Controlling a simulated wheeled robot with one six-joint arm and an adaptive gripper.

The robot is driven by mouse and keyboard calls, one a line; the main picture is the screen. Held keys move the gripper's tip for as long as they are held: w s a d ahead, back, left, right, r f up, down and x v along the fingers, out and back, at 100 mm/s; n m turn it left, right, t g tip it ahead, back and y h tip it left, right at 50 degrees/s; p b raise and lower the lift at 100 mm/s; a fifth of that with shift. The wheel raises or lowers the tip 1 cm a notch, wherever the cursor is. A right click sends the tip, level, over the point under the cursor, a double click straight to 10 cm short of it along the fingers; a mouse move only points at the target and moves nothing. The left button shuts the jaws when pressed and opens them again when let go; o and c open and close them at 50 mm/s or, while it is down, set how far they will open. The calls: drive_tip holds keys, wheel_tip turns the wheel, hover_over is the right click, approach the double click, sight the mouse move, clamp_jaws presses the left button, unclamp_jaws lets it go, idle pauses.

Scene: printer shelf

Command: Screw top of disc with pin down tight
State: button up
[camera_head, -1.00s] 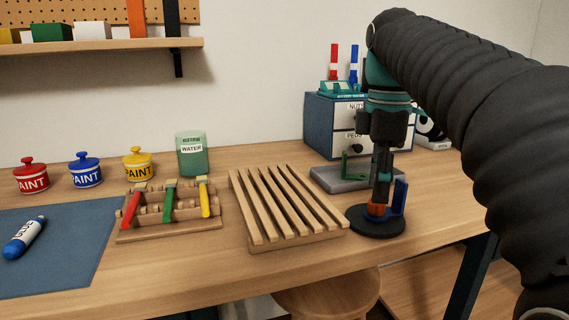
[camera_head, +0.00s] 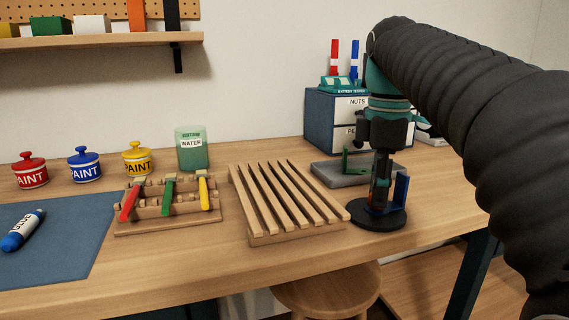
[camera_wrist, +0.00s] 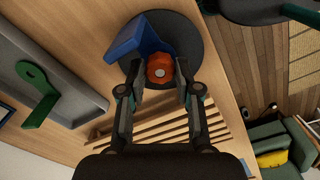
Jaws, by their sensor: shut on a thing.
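The orange-red knob-shaped top (camera_wrist: 160,68) sits over the round black disc (camera_wrist: 195,40) in the wrist view, next to a blue angled bracket (camera_wrist: 143,40). In the head view the black disc (camera_head: 378,222) lies flat on the bench with the blue bracket (camera_head: 401,192) upright at its right side. My gripper (camera_wrist: 160,78) points down from above and is shut on the orange-red top, one finger on each side. In the head view my gripper (camera_head: 377,205) mostly hides the top. The pin is hidden, and I cannot tell how tightly the top sits.
A slatted wooden rack (camera_head: 285,205) stands close to the left of the disc. A grey tray (camera_head: 335,174) with a green bracket (camera_head: 357,160) lies behind it. A blue drawer box (camera_head: 326,125) stands at the back. The bench's front edge is near.

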drive_tip(key=m+p, duration=0.2)
drive_tip(key=m, duration=0.3)
drive_tip(key=shift+r, duration=0.1)
drive_tip(key=m+p, duration=0.1)
drive_tip(key=m, duration=0.3)
drive_tip(key=shift+m+p, duration=0.3)
drive_tip(key=shift+p, duration=0.05)
drive_tip(key=shift+m, duration=1.1)
drive_tip(key=m, duration=0.5)
drive_tip(key=o, duration=0.6)
drive_tip(key=shift+c, duration=0.2)
